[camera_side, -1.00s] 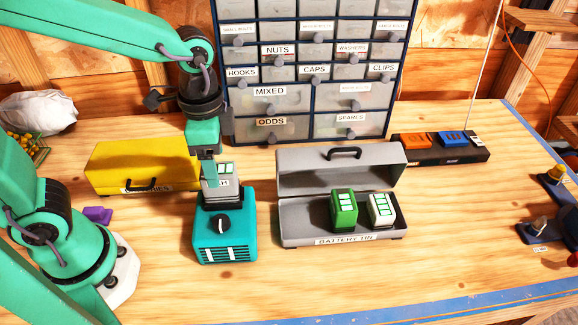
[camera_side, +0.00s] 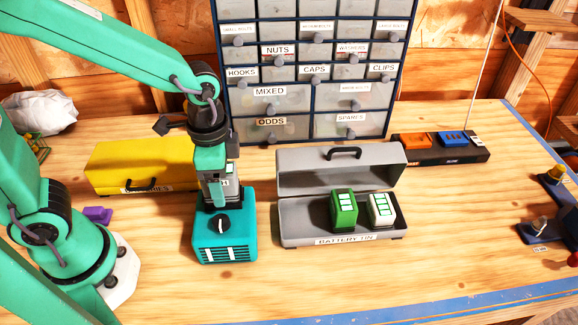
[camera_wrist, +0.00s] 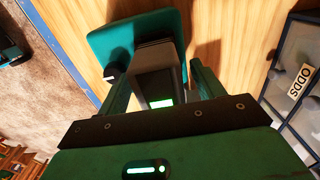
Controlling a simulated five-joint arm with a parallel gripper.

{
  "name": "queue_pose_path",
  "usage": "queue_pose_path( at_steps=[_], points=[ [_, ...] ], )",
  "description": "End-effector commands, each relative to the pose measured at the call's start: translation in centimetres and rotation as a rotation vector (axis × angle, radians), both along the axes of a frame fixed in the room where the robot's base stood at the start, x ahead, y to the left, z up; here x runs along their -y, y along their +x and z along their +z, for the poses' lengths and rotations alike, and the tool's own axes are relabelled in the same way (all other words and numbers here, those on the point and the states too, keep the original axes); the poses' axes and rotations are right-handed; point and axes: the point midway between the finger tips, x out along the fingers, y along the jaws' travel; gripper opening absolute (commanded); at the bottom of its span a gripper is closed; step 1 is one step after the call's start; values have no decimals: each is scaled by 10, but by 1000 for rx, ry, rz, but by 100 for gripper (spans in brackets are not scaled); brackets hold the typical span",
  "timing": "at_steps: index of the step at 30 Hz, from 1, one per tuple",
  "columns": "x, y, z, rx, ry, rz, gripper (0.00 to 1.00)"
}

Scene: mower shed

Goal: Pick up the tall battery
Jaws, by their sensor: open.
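A tall grey battery (camera_side: 232,179) with green-lit marks stands upright in the top of a teal housing (camera_side: 226,240) with a black knob. In the wrist view the battery (camera_wrist: 157,60) rises from the housing (camera_wrist: 105,42) between my two fingers. My gripper (camera_side: 215,195) is open and low around the battery, one finger on each side. My gripper also shows in the wrist view (camera_wrist: 160,78), with a gap visible beside the right finger. In the side view my gripper hides much of the battery.
An open grey battery tin (camera_side: 296,232) to the right holds a green battery (camera_side: 343,210) and a white battery (camera_side: 381,210). A yellow box (camera_side: 125,162) stands behind left. A drawer cabinet (camera_side: 309,95) stands at the back. The front bench is clear.

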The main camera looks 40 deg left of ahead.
Motion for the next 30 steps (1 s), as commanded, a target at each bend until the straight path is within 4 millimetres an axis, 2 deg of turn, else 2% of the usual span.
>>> queue_pose_path(
  at_steps=[5,12,14,23,30],
  points=[
    [0,0,0,0,0,0,67],
    [0,0,0,0,0,0,20],
    [0,0,1,2,-1,0,10],
    [0,1,2,3,-1,0,10],
    [0,1,15,4,-1,0,10]
  ],
)
